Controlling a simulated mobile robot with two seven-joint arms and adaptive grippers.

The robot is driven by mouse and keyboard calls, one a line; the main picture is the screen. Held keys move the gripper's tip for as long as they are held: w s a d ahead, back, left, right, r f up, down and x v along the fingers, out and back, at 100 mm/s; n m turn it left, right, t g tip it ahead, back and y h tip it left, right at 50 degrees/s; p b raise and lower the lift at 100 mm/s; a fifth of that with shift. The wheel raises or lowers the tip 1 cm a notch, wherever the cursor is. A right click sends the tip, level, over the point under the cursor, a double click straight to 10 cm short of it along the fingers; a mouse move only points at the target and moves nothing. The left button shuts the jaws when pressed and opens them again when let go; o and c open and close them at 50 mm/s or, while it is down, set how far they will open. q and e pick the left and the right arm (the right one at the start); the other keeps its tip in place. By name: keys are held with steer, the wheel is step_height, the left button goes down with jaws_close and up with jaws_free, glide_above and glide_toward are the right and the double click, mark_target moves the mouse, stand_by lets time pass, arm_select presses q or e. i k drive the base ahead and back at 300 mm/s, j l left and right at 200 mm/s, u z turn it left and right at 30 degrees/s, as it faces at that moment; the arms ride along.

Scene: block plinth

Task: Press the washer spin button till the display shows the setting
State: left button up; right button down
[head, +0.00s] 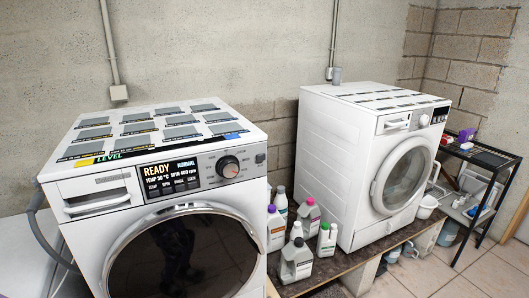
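The near washer (260,195) is white, with a large dark round door in its front. Its black display (170,172) is lit and reads READY, NORMAL, a TEMP line that looks like 30 and a SPIN line that looks like 400. A row of small buttons (172,185) runs along the panel under the text. Their labels are small; one seems to read SPIN. Neither of my grippers shows in the head view.
Printed cards (167,128) cover the near washer's top. Several bottles (296,258) stand on a low plinth between it and a second white washer (370,165). A black rack (478,160) stands at the right. Tiled floor is open at lower right.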

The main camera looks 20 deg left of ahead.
mark_target(166, 190)
steer(key=u, duration=1.15)
